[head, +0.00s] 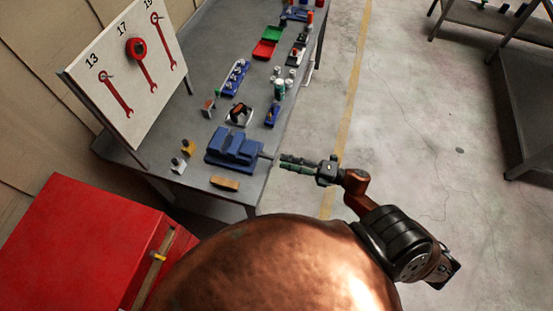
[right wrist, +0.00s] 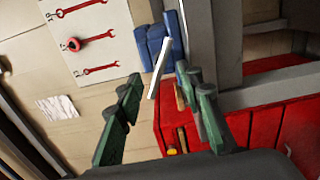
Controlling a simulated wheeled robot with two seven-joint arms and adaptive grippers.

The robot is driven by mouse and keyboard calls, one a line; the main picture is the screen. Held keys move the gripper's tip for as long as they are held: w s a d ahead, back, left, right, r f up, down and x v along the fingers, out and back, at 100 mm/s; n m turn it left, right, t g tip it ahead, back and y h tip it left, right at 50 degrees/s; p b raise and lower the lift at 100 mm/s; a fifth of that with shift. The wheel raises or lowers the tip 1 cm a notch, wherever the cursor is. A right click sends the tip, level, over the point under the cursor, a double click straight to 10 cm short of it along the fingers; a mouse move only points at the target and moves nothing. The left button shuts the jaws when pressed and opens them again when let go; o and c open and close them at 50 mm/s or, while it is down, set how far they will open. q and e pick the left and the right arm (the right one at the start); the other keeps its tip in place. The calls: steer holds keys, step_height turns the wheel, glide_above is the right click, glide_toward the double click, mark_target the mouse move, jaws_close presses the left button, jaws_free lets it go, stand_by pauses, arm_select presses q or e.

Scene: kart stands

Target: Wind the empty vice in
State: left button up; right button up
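The blue vice (head: 235,148) sits on the grey bench near its front corner. No part shows between its jaws; how wide the gap is, I cannot tell. Its pale handle bar (head: 266,156) is on its right side, towards my right gripper (head: 282,163). That gripper is open, with its green fingers pointing left at the handle. In the right wrist view the handle bar (right wrist: 162,66) appears tilted between the spread fingers, with the vice (right wrist: 154,44) behind it. Contact between fingers and bar is not visible. My left gripper is out of view.
A yellow-orange block (head: 224,183) lies in front of the vice. Small parts and blue, red and green trays (head: 266,49) line the bench behind. A wrench board (head: 128,65) stands left. A red cabinet (head: 90,240) is front left.

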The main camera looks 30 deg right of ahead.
steer(key=v, duration=0.6)
steer(key=shift+s+d, duration=0.2)
